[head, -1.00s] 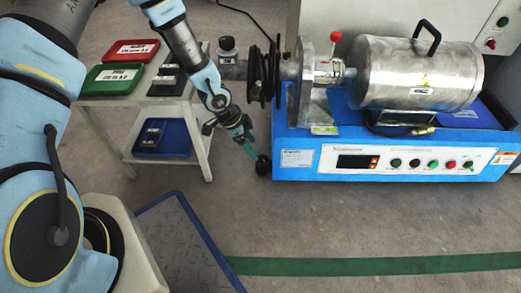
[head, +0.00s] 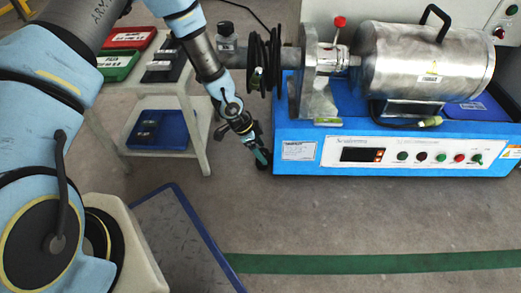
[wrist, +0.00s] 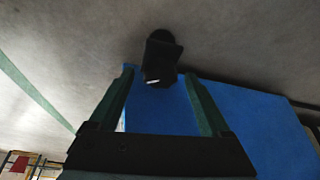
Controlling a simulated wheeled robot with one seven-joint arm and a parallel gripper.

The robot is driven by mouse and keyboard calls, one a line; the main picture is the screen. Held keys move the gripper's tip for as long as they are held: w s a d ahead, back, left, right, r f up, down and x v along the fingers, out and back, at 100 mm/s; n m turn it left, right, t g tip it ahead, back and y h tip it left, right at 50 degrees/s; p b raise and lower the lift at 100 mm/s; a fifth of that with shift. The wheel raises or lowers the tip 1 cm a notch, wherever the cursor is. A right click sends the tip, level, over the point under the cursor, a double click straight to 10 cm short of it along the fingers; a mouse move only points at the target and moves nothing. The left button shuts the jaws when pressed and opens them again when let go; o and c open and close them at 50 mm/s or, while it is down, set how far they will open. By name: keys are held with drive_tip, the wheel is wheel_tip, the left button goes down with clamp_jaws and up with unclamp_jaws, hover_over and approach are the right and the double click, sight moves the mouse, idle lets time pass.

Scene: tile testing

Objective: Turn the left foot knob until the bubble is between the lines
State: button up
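The blue test machine (head: 297,125) stands on the floor at the right. The left foot knob, small and black, sits at its front left lower corner and shows in the wrist view (wrist: 161,58). In the head view the gripper partly hides it. My gripper (head: 263,157) is at this corner, reaching down from the upper left. In the wrist view my gripper (wrist: 158,76) is open, its green fingers on either side of the knob's near end; contact cannot be told. A small yellow-green piece (head: 327,121) lies at the bracket's foot; no bubble or lines can be made out.
A steel cylinder (head: 425,62) sits on the machine. Black cables hang above the gripper. The floor in front (head: 350,215) is clear, with a green stripe.

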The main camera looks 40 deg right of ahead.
clamp_jaws()
idle(0.4)
drive_tip(key=shift+s, duration=0.15)
drive_tip(key=shift+r+n+t+p, duration=0.1)
drive_tip(key=shift+n+t+p, duration=0.25)
drive_tip(key=shift+n, duration=0.55)
drive_tip(key=shift+a+n+t+p, duration=0.1)
drive_tip(key=shift+n+t+p, duration=0.15)
drive_tip(key=shift+n+p, duration=0.35)
drive_tip(key=shift+o, duration=0.2)
unclamp_jaws()
